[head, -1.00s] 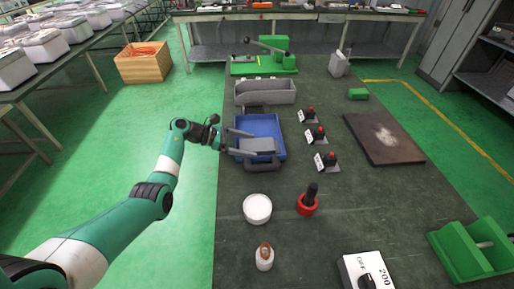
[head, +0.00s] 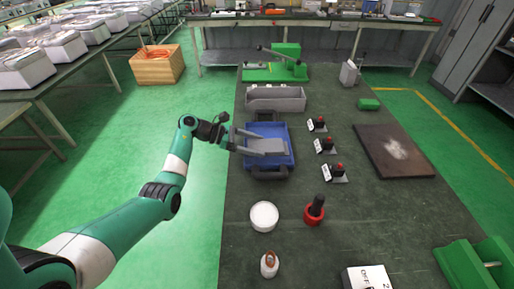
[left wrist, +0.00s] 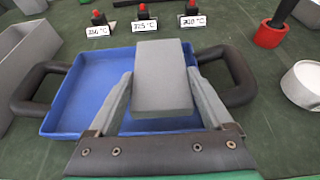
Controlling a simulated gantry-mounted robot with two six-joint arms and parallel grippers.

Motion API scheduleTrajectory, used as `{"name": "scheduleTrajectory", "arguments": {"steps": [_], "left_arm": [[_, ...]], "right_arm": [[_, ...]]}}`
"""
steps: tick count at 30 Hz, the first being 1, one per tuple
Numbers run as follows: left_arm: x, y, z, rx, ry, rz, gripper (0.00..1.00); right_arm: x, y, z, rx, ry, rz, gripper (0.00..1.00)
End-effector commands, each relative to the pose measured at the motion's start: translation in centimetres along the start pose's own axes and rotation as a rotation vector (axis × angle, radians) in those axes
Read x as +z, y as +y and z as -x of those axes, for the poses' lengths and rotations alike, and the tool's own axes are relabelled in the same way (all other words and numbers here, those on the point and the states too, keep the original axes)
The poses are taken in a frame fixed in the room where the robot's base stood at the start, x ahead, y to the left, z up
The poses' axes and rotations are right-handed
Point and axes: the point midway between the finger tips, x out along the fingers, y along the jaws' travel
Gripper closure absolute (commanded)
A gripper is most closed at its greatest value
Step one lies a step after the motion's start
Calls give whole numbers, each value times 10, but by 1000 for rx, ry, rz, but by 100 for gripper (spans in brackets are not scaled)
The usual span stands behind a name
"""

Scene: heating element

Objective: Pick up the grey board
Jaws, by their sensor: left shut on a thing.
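The grey board (head: 268,146) is a flat rectangular plate over the blue tray (head: 286,132), which has a dark handle at each end. My left gripper (head: 262,143) reaches in from the left and is shut on the board, one finger along each side. In the left wrist view the grey board (left wrist: 162,70) sits between the two grey fingers of my left gripper (left wrist: 162,88), above the blue tray (left wrist: 68,105). How far the board is above the tray floor is hard to tell. My right gripper is out of view.
A grey open bin (head: 275,104) stands behind the tray. Small stands with red knobs and temperature labels (head: 324,146) line its right side. A white round container (head: 264,217) and a red-based black-handled tool (head: 315,209) stand in front. A dark plate (head: 395,165) lies farther right.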

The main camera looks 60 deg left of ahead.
Motion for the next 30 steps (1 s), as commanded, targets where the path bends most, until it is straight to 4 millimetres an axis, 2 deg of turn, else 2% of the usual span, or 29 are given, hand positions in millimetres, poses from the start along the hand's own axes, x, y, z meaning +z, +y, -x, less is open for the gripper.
{"name": "scheduleTrajectory", "arguments": {"steps": [1,7,12,16,21,30], "left_arm": [[12,-7,9,1,0,-1,71],[54,-46,43,3,1,-1,71],[59,-86,63,2,2,4,71],[64,-109,75,1,1,3,71],[66,-124,82,0,1,4,71],[66,-126,83,0,1,3,71]], "right_arm": [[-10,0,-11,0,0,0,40],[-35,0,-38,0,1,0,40],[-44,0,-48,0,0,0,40],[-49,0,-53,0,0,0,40],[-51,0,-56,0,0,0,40],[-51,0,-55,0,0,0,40]]}}
